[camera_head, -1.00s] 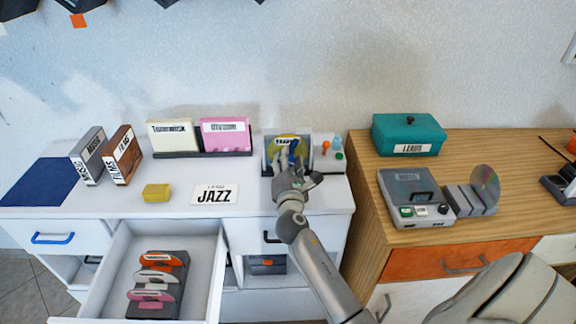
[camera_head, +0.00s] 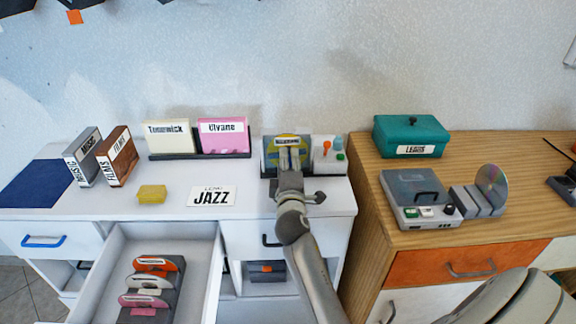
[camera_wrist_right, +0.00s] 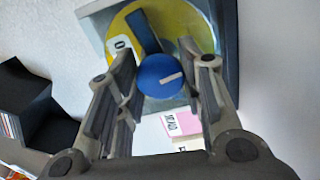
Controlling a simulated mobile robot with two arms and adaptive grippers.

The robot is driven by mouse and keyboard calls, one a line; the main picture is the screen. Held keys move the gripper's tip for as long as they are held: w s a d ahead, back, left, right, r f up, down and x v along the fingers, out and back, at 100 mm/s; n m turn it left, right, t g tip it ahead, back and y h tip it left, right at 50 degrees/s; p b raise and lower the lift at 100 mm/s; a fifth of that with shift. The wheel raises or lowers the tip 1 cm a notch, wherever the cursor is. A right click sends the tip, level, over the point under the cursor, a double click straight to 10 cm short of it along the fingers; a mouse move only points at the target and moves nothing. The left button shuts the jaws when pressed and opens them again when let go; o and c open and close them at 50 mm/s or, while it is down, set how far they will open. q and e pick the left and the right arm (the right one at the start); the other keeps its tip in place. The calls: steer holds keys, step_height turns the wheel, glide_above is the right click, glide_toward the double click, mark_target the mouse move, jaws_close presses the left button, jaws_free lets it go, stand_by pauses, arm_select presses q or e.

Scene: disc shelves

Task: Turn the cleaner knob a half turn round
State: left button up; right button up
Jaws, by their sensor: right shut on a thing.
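The cleaner (camera_head: 266,165) stands at the back right of the white counter, a grey upright unit with a yellow disc in it. Its round blue knob (camera_wrist_right: 160,76) shows in the right wrist view, with a pale line mark on it and a blue bar above it. My right gripper (camera_head: 289,152) is in front of the cleaner, and its fingers (camera_wrist_right: 160,85) lie on both sides of the knob, shut on it. In the head view the fingers hide the knob. My left gripper is not in view.
A disc player (camera_head: 415,190) and teal box (camera_head: 408,135) stand on the wooden cabinet.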

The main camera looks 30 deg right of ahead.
steer(key=shift+f+m, duration=0.15)
steer(key=shift+m, duration=0.75)
steer(key=o, duration=1)
steer(key=shift+o, duration=0.2)
steer(key=shift+r, duration=0.2)
